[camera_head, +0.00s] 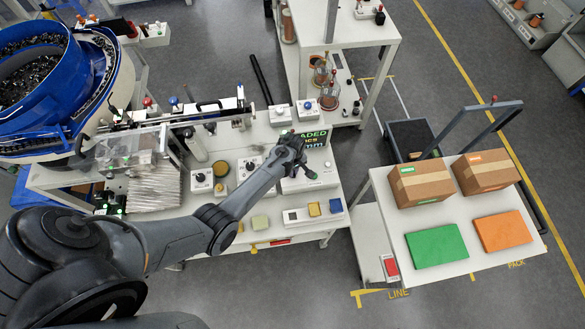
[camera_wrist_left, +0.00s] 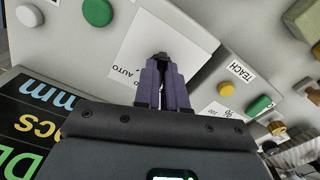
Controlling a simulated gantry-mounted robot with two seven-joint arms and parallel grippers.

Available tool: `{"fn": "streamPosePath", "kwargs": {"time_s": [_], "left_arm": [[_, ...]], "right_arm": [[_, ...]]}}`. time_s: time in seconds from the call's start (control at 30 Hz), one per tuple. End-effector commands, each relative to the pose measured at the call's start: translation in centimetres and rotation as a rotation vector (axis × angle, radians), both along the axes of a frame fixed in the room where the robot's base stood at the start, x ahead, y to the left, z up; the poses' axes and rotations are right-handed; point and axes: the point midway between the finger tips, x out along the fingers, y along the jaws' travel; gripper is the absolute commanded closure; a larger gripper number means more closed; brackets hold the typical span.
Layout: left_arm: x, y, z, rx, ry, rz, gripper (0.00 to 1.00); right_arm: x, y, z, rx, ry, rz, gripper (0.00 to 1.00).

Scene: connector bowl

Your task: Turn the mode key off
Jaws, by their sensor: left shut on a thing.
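My left gripper (camera_head: 300,160) reaches over the control panel box (camera_head: 308,183) at the right end of the workbench. In the left wrist view its two purple-grey fingers (camera_wrist_left: 162,75) are closed together on a small dark mode key (camera_wrist_left: 161,56), of which only the tip shows. The key stands on a white plate (camera_wrist_left: 135,50) marked AUTO on one side; a TEACH label (camera_wrist_left: 236,69) lies to the right. The fingers hide most of the key and its exact angle. My right gripper is not in view.
Beside the key are a green button (camera_wrist_left: 97,12), a white button (camera_wrist_left: 29,15), a yellow button (camera_wrist_left: 226,89) and another green button (camera_wrist_left: 259,106). A dark display (camera_wrist_left: 35,125) is close to the gripper. A packing table (camera_head: 458,252) with boxes stands at right.

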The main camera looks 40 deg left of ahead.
Motion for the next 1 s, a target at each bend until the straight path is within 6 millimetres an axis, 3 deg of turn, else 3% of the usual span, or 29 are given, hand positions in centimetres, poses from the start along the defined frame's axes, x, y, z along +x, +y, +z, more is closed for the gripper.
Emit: {"fn": "streamPosePath", "kwargs": {"time_s": [0.5,1.0], "left_arm": [[0.0,-0.1,0.0,-0.002,0.001,0.353,1.0],[0.0,0.0,-0.1,-0.001,0.001,0.426,1.0]], "right_arm": [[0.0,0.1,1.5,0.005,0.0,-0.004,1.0],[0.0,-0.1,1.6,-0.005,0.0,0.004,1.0]]}}
